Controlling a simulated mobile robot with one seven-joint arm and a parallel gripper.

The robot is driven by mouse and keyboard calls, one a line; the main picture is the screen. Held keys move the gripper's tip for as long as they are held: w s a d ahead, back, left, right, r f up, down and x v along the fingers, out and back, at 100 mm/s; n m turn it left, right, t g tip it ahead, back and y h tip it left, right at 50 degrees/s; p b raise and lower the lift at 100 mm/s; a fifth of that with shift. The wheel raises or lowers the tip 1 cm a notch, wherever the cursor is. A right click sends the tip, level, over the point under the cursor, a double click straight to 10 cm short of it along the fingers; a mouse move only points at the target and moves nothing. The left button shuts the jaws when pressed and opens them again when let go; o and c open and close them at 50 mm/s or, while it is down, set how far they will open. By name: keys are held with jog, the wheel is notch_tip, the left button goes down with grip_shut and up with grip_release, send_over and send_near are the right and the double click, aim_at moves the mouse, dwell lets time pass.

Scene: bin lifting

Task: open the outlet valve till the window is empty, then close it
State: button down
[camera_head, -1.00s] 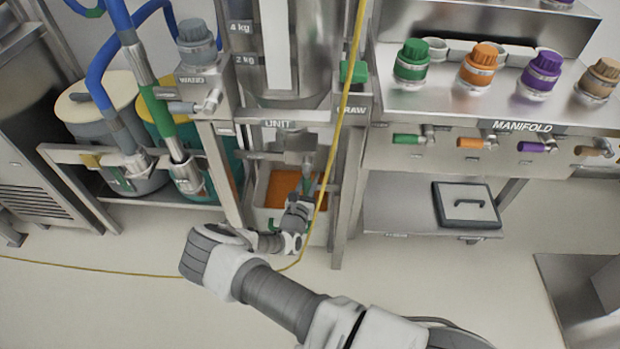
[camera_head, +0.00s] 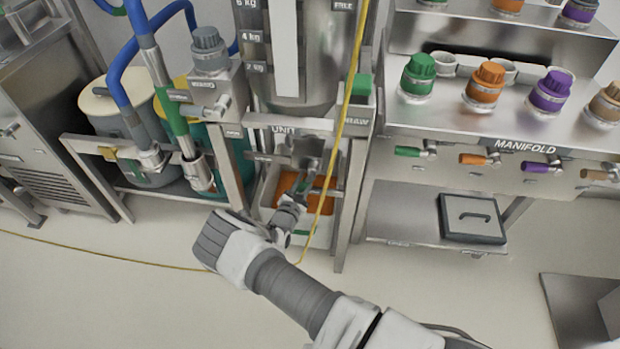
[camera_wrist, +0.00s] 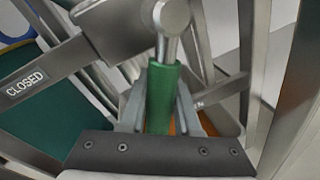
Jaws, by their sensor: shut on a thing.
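The outlet valve's green handle (camera_wrist: 161,97) hangs from a metal lever in the wrist view. My gripper (camera_wrist: 160,105) is shut on it, one finger on each side. A plate reading CLOSED (camera_wrist: 25,84) lies to the left, and the handle points away from it, toward the bottom of the picture. In the head view my gripper (camera_head: 298,186) is under the unit's outlet (camera_head: 305,150) and hides most of the handle. The tall window (camera_head: 285,45) on the unit looks evenly pale; I cannot tell its level. A bin (camera_head: 267,190) with orange contents stands below the outlet.
Metal frame posts (camera_head: 352,200) flank the bin, and a yellow cable (camera_head: 340,135) hangs in front. Blue hoses (camera_head: 105,75) and drums are left.

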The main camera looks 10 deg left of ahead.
jog(key=shift+a+r+m+p, duration=0.25)
jog(key=shift+a+m+p, duration=0.35)
jog(key=shift+m, duration=0.2)
jog(key=c, duration=0.6)
grip_release()
jog(key=shift+s+r, duration=0.1)
jog(key=p+v, duration=0.2)
jog(key=v, duration=0.6)
jog(key=p+v, duration=0.2)
jog(key=v, duration=0.7)
jog(key=shift+s+d+r, duration=0.15)
jog(key=shift+r, duration=0.1)
